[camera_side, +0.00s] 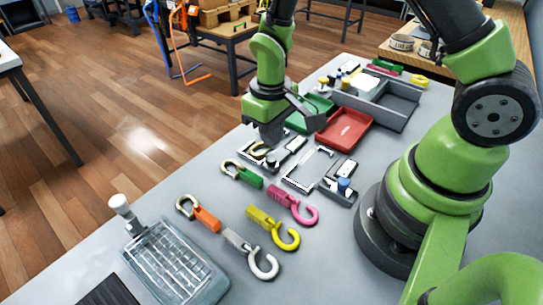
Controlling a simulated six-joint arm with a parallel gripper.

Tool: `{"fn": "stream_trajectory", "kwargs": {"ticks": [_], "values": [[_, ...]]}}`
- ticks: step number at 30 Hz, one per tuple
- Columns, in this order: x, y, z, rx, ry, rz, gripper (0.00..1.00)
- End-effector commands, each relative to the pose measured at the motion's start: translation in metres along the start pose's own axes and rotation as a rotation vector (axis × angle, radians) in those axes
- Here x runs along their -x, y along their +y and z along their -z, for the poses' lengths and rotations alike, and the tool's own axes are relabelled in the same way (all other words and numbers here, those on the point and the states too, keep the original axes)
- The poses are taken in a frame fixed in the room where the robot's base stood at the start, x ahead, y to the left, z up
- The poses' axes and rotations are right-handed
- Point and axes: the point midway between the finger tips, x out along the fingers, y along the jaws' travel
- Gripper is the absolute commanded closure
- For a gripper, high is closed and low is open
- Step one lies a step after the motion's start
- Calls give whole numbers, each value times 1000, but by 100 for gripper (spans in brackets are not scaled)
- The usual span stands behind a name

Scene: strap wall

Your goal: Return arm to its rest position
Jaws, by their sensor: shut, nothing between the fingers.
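My gripper (272,134) is at the end of my green and dark grey arm, near the middle of the table. It points down and is shut, with nothing seen in it. It appears just above or beside a black and silver clamp-like piece (288,150); I cannot tell whether they touch. The arm partly hides a green tray (318,103) behind it. A red tray (345,128) lies to the right of the gripper.
Several coloured hooks lie in front of the gripper, among them a pink one (290,203) and a yellow one (272,228). A second clamp frame (310,168) is close to its right. A grey divided tray (395,112) stands behind. A clear ribbed box (175,262) sits front left.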

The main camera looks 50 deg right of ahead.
Motion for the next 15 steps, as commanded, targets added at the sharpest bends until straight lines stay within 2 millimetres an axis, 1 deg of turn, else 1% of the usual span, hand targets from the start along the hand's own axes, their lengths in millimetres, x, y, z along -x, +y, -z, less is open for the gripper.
{"fn": "stream_trajectory", "kwargs": {"ticks": [7,10,11,13,14,15], "values": [[0,0,0,0,1,0,100],[7,0,1,-8,14,2,100],[12,0,2,-13,23,4,100],[30,1,2,-33,53,11,100],[40,1,2,-45,71,15,100],[55,1,2,-62,97,22,100]]}}
